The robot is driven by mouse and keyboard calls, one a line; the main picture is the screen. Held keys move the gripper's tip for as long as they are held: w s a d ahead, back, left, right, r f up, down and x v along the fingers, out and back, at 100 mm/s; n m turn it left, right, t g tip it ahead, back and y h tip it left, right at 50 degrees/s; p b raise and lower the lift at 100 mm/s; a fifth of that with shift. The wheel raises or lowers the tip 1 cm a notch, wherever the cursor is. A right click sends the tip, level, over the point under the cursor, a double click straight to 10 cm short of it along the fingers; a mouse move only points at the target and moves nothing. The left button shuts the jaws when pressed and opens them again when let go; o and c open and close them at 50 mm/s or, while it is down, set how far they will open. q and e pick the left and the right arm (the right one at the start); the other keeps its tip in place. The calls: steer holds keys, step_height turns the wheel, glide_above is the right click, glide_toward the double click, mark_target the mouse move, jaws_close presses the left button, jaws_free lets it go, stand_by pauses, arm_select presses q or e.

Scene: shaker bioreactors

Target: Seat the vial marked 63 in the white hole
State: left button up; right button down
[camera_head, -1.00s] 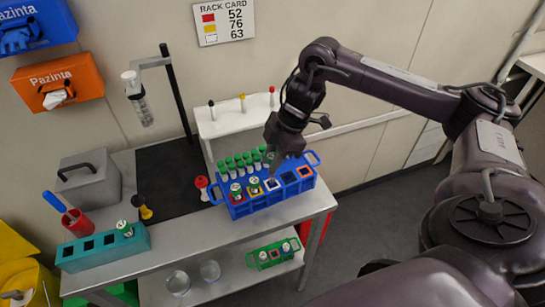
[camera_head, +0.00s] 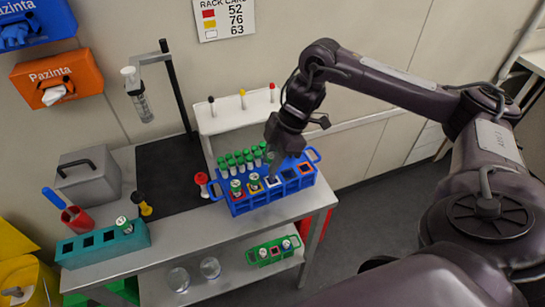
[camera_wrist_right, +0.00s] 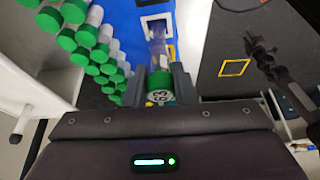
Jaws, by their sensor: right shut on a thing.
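My right gripper (camera_head: 271,166) is over the blue rack (camera_head: 240,208), at the white-framed hole (camera_head: 272,181). In the right wrist view its fingers (camera_wrist_right: 160,85) are shut on a green-capped vial (camera_wrist_right: 159,98) with a number on its cap, too small to read surely. The clear vial body points toward the white-framed hole (camera_wrist_right: 157,24). I cannot tell how far its tip is in. A card (camera_head: 224,18) on the wall pairs white with 63. At the right of the wrist view, a dark jointed part (camera_wrist_right: 275,75) may be my left gripper.
A teal rack (camera_head: 103,245) with one vial is at left. A white stand (camera_head: 235,116) is behind the blue rack.

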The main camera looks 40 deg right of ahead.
steer(key=shift+f+b, duration=1.05)
steer(key=shift+f, duration=1.65)
stand_by(2.7)
steer(key=c, duration=1.1)
jaws_free()
steer(key=b+v, duration=0.1)
steer(key=v, duration=0.3)
steer(key=shift+d+r, duration=0.1)
steer(key=p+v, duration=0.1)
steer(key=v, duration=0.2)
steer(key=shift+r, duration=0.3)
steer(key=shift+f, duration=0.1)
